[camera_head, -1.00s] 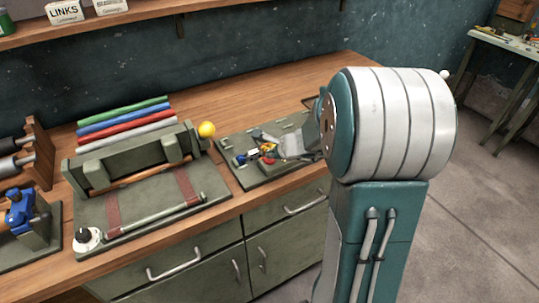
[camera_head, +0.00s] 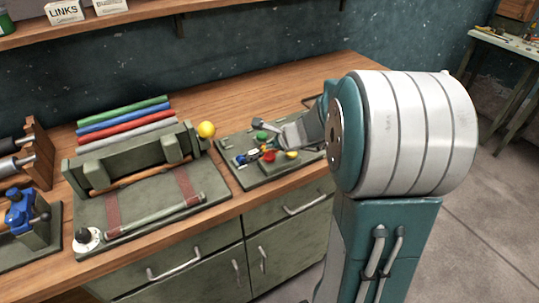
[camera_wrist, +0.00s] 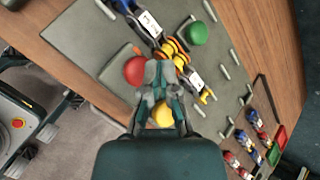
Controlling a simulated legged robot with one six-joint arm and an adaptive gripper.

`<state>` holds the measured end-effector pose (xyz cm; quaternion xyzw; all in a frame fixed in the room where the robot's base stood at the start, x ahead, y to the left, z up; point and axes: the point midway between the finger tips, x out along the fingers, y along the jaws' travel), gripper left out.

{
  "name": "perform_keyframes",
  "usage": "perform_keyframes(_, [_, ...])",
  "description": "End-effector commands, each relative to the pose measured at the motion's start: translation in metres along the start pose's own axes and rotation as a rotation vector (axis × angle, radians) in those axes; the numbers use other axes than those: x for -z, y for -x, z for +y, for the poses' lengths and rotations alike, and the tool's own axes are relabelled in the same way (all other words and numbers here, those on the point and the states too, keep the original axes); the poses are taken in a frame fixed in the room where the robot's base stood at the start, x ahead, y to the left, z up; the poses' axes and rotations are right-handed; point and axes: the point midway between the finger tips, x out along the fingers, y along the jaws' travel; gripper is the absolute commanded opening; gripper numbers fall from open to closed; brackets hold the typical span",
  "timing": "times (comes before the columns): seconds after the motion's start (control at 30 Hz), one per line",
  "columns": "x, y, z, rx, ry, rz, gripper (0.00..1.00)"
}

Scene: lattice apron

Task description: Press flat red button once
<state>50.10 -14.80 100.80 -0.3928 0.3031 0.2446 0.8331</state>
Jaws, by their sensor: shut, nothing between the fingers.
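The red button (camera_head: 269,155) sits on the green-grey panel (camera_head: 262,177) on the bench, near a yellow button (camera_head: 292,154) and a green button (camera_head: 261,135). In the wrist view the red button (camera_wrist: 134,70) is round and lies just left of my gripper's fingertips. My gripper (camera_wrist: 158,72) is shut and empty, over the panel between the red button and the coloured switch parts. The yellow button (camera_wrist: 164,115) shows between its finger linkages, and the green button (camera_wrist: 197,33) is beyond it. I cannot tell the height of the fingertips or whether they touch anything.
Blue and yellow parts with white labels (camera_wrist: 150,22) run beside the red button. Metal pegs stand along the panel. The wooden bench (camera_head: 235,101) behind the panel is clear.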

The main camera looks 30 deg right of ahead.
Motion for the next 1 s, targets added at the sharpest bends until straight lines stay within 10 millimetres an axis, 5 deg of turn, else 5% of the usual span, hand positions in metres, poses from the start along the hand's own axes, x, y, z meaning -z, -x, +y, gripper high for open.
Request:
perform_keyframes(0.5, [-0.021,0.029,-0.021,0.002,0.002,0.001,0.00])
perform_keyframes(1.0, [-0.022,0.030,-0.022,0.001,0.000,0.001,0.00])
